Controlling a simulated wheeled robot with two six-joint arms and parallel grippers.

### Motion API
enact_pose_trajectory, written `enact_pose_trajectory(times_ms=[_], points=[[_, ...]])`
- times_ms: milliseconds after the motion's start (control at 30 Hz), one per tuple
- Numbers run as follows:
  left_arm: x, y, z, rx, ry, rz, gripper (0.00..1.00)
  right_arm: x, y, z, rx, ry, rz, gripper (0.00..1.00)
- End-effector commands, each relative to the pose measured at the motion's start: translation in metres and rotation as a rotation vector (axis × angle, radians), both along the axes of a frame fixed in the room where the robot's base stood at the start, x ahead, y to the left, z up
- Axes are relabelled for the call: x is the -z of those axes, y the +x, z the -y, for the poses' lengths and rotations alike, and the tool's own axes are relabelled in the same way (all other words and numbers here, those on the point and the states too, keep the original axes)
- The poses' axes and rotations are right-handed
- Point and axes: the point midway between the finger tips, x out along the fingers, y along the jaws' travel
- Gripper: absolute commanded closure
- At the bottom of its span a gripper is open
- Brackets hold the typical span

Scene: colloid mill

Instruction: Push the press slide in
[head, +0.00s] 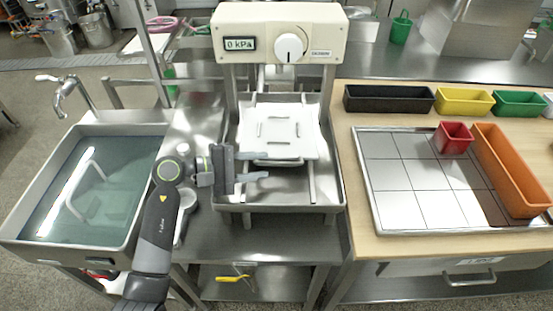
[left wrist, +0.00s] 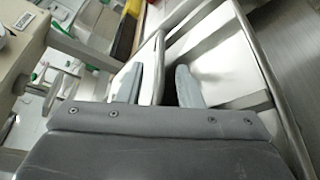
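The press (head: 280,35) stands in the middle of the head view, with a dial and a display reading 0 kPa. Its white slide plate (head: 283,143) lies in the metal frame under the press head, with a grey handle (head: 278,162) at its front edge. My left gripper (head: 265,167) is at the front left of the plate, its fingers pointing right near the handle. I cannot tell whether a finger touches the handle. My right gripper is not in view.
A water-filled sink (head: 130,215) is at the left. At the right, a wooden bench holds a tiled tray (head: 385,215), a red bin (head: 453,137), an orange bin (head: 510,168) and other bins behind. The metal frame's front (head: 280,200) is bare.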

Motion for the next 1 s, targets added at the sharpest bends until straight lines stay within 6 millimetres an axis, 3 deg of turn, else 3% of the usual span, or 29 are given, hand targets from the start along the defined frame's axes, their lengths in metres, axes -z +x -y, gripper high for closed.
enact_pose_trajectory(times_ms=[100,300,700,933,1000], points=[[0.003,0.007,0.022,0.0,-0.004,-0.003,0.67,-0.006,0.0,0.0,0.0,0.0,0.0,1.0],[0.009,0.015,0.043,0.0,-0.002,-0.001,0.67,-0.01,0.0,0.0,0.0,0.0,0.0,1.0],[0.012,0.017,0.049,-0.001,0.001,0.0,0.67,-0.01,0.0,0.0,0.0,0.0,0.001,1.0],[0.012,0.017,0.049,-0.001,0.0,-0.001,0.98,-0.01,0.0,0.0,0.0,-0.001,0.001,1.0],[0.012,0.017,0.049,-0.001,0.0,-0.001,1.0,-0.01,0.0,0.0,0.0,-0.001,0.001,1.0]])
